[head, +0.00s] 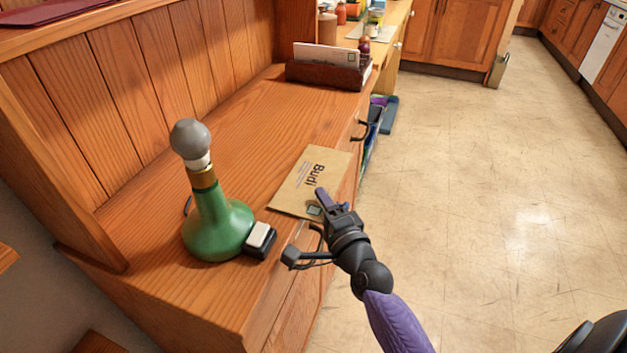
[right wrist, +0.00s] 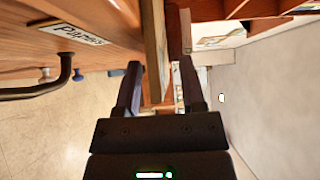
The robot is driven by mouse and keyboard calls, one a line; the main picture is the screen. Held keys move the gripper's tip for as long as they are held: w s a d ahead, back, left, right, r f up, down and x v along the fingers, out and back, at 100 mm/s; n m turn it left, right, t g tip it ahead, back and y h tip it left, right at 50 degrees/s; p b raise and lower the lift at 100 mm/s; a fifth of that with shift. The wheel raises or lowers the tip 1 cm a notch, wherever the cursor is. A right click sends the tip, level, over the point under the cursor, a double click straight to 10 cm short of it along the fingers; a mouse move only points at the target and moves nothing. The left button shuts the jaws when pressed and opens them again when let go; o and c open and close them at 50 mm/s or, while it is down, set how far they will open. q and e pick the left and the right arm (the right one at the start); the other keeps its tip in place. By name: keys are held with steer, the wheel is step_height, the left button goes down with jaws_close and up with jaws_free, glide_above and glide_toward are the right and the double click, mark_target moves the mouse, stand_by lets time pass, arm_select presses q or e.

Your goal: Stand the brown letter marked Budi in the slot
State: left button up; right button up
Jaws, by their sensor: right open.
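The brown letter marked Budi (head: 311,172) lies flat on the wooden desk top, close to its front edge. The letter rack (head: 325,74), a dark brown holder, stands farther back on the desk with a white letter upright in it. My right gripper (head: 321,202) is open at the near right corner of the letter, by its stamp. In the right wrist view, a thin tan strip (right wrist: 155,50) shows between the open fingers (right wrist: 157,88). I cannot tell whether it is the letter or the desk edge. My left gripper is out of view.
A green lamp base with a grey bulb (head: 216,225) stands left of the letter, with a small black and white box (head: 260,238) beside it. Dark drawer handles (head: 360,130) stick out from the desk front. Open floor (head: 480,200) lies to the right.

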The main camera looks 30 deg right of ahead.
jaws_close()
stand_by(0.3)
